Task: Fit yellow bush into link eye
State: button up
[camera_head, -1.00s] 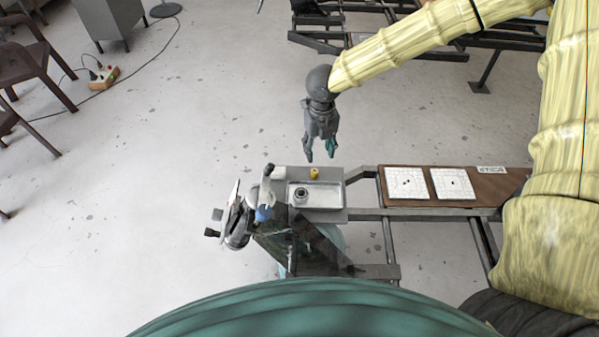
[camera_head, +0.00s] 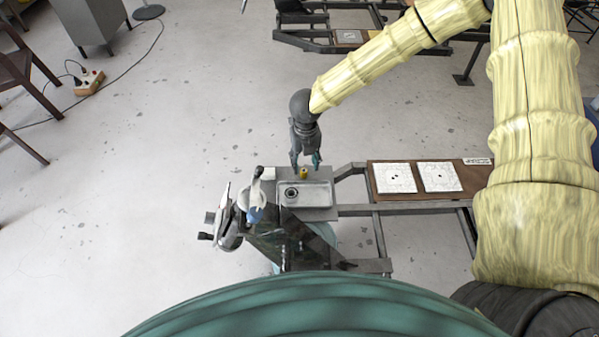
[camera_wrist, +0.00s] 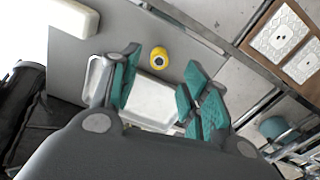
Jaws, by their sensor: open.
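The small yellow bush (camera_head: 303,174) stands on the grey metal plate, just behind the shallow tray. In the wrist view it shows from above with a dark hole (camera_wrist: 159,57), in the gap between the fingertips. My gripper (camera_head: 306,163) points down close above the bush, fingers spread and empty. The green finger pads also show in the wrist view (camera_wrist: 163,80), apart from the bush. A dark metal ring (camera_head: 291,194) lies at the tray's left end. A pale part with a blue piece (camera_head: 254,200) is at the clamp on the left. I cannot tell which part is the link eye.
The shallow tray (camera_head: 318,205) is mostly empty. A white block (camera_wrist: 74,17) lies on the plate near the bush. Two white patterned tiles (camera_head: 394,178) lie on a brown board to the right. The clamp assembly (camera_head: 232,230) rises at the bench's left end.

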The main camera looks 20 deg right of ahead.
aim_at(304, 170)
jog(key=f, duration=0.1)
jog(key=f+p, duration=0.1)
jog(key=f, duration=0.1)
jog(key=shift+w+a+f, duration=0.1)
jog(key=shift+w+f, duration=0.1)
jog(key=shift+w, duration=0.15)
jog(key=shift+f+p, duration=0.35)
jog(key=shift+f, duration=0.2)
jog(key=c, duration=1)
jog(key=shift+r, duration=0.1)
